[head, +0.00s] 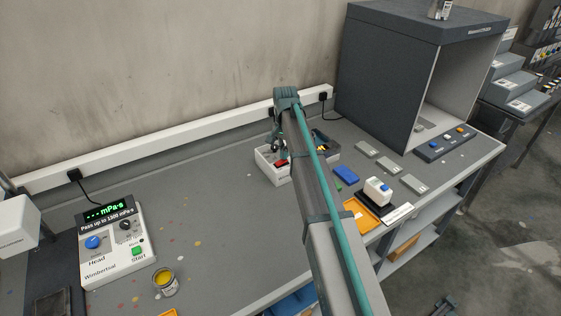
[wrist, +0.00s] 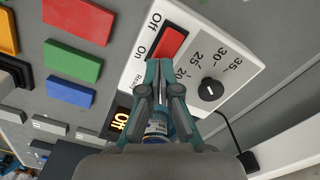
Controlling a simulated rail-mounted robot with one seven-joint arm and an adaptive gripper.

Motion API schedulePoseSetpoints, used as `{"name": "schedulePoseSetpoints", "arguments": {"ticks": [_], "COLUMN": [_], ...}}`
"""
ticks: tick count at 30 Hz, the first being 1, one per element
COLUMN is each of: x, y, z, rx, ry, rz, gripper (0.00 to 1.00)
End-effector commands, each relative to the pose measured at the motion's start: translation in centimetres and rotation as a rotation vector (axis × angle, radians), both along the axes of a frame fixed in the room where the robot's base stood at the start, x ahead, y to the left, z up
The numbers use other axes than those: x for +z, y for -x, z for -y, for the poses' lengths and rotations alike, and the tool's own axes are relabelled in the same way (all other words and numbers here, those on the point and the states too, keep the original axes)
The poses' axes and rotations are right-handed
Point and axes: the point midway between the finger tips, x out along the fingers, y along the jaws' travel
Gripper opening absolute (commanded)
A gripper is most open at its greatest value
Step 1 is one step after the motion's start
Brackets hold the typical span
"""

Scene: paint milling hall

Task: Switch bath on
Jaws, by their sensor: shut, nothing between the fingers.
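The bath is a white box (head: 267,172) at the back of the bench in the head view, partly hidden by my arm. In the wrist view its white panel (wrist: 207,30) carries a red rocker switch (wrist: 172,42) beside the words Off and On. A black dial (wrist: 211,90) with temperature numbers is to its right. A small dark display (wrist: 119,121) shows Off in amber. My gripper (wrist: 159,66) is shut and empty, its tips close to the lower end of the red switch. I cannot tell whether they touch it.
Red (wrist: 78,18), green (wrist: 72,61) and blue (wrist: 69,91) blocks lie left of the bath in the wrist view. A viscometer (head: 115,245) and a paint tin (head: 166,283) stand at the left. A grey booth (head: 390,70) stands right. The bench between is mostly clear.

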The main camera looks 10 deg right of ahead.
Motion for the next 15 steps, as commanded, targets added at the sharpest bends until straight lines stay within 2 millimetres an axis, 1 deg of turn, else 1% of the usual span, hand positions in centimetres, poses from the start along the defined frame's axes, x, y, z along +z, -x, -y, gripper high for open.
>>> {"name": "schedulePoseSetpoints", "arguments": {"ticks": [15], "x": [-0.72], "y": [0.01], "z": [0.0], "rx": [0.0], "ry": [0.0], "rz": [0.0], "gripper": [0.0]}}
